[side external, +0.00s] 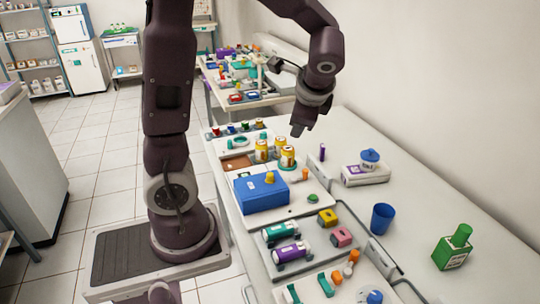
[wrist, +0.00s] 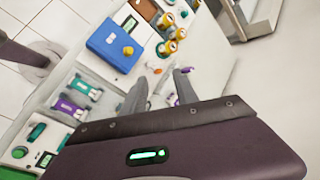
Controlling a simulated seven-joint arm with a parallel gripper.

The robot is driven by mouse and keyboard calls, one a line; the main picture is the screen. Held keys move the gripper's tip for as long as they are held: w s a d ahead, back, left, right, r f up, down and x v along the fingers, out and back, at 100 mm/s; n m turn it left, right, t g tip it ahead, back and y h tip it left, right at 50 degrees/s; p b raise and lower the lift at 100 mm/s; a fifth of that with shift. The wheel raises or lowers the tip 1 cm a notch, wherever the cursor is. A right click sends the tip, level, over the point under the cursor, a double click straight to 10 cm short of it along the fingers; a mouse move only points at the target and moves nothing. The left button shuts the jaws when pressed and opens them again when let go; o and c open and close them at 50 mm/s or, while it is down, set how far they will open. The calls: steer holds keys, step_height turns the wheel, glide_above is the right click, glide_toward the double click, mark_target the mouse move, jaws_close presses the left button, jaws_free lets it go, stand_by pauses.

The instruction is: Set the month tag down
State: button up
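My gripper (side external: 299,129) hangs above the back part of the work table, just right of the yellow-capped jars (side external: 287,157). In the wrist view its two fingers (wrist: 161,80) stand apart, and I see nothing held between them. No thing in either view can be read clearly as the month tag. A small upright purple piece (side external: 322,152) stands on the bare table right of my gripper, apart from it. Small purple-and-white detail (wrist: 172,99) shows by the right finger in the wrist view, partly hidden.
A blue box (side external: 261,194) with a yellow knob stands on the white tray. A white device with a blue knob (side external: 369,158), a blue cup (side external: 382,218) and a green bottle (side external: 453,250) stand to the right. Green and purple holders sit in front.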

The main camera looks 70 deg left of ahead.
steer(key=s+d+r+n+t+h, duration=0.2)
steer(key=s+d+n+h, duration=0.1)
steer(key=s+d, duration=0.4)
steer(key=s+d+r+n+t+h, duration=0.2)
steer(key=s+d+n+h, duration=0.2)
steer(key=s+d, duration=0.3)
steer(key=d, duration=0.3)
steer(key=shift+s+d+r, duration=0.2)
steer(key=shift+s+r, duration=0.1)
steer(key=shift+s, duration=0.1)
